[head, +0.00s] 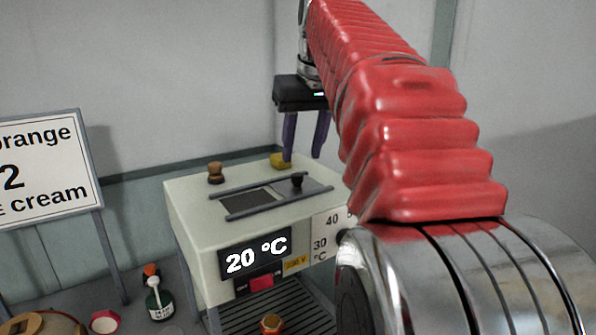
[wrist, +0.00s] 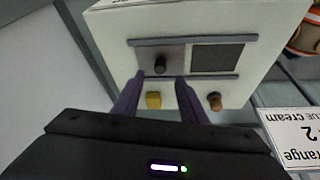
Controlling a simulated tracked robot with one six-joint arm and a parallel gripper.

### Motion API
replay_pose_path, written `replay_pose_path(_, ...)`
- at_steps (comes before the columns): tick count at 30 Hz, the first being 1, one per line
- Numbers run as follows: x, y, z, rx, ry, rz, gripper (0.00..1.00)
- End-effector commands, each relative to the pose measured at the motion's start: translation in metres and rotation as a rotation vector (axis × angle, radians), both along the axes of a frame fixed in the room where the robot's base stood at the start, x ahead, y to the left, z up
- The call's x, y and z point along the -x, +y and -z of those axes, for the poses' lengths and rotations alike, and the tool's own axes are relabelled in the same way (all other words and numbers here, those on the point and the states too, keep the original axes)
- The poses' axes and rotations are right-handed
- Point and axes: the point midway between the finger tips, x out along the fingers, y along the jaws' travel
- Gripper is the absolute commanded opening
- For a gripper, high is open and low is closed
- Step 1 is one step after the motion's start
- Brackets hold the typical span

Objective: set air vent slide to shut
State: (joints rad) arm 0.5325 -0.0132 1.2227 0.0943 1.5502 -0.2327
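The air vent slide (head: 313,189) is a grey plate with a black knob (head: 297,181), lying between two dark rails on top of the pale machine. The plate sits at the right end of the rails in the head view, beside a dark uncovered opening (head: 247,203). In the wrist view the picture is turned round, with the knob (wrist: 161,64) left of the opening (wrist: 217,58). My gripper (head: 302,158) is open and empty, its purple fingers pointing down above the machine top. In the wrist view the knob shows just beyond the gap between the fingertips (wrist: 160,76), apparently untouched.
A brown knob (head: 216,172) and a yellow block (head: 281,160) stand on the machine top behind the rails. The front has a 20 °C display (head: 254,257). A sign (head: 45,168) stands left. A bottle (head: 159,301) is on the lower surface.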

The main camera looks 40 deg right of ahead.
Motion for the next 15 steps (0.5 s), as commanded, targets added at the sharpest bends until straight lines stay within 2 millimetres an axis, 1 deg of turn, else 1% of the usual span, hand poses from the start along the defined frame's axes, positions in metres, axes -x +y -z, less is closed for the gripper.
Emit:
replay_pose_path(1,-0.003,0.0,0.008,-0.001,0.002,-0.001,0.39)
replay_pose_path(9,-0.018,-0.004,0.045,-0.001,0.002,-0.002,0.39)
replay_pose_path(15,-0.024,-0.006,0.06,0.0,0.001,-0.002,0.39)
